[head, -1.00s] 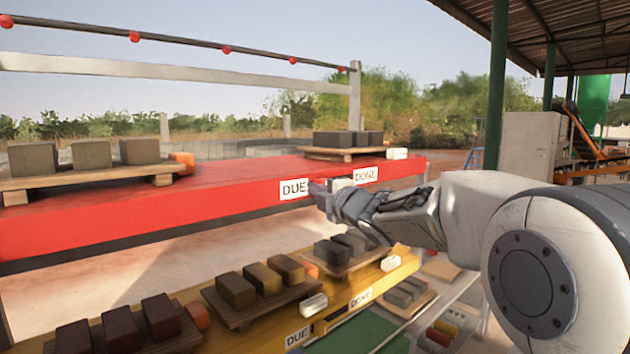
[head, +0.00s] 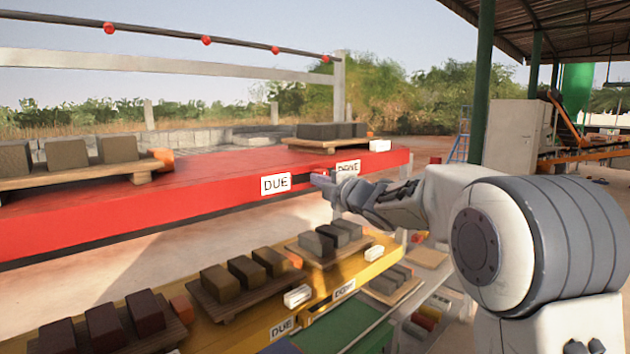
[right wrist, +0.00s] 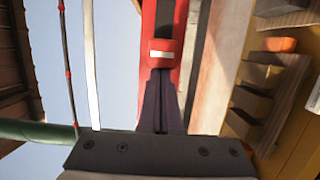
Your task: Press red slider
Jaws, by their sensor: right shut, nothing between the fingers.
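The red slider (right wrist: 165,52), a red block with a pale plate on it, shows ahead of my right gripper in the right wrist view. In the head view it is mostly hidden by the fingers, in the slot between the "DUE" sign (head: 276,183) and the "DONE" sign (head: 348,167) on the red board's front. My right gripper (head: 322,182) is shut and empty, its tips at the slider. In the right wrist view the closed fingers (right wrist: 161,75) end at the slider's near edge; I cannot tell whether they touch. My left gripper is out of view.
The red board (head: 180,190) carries dark blocks on pallets and a white piece (head: 380,146). Below it, a yellow board (head: 215,335) holds more blocks, orange and white pieces. A grey rail (head: 150,65) crosses behind. Open space lies between the boards.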

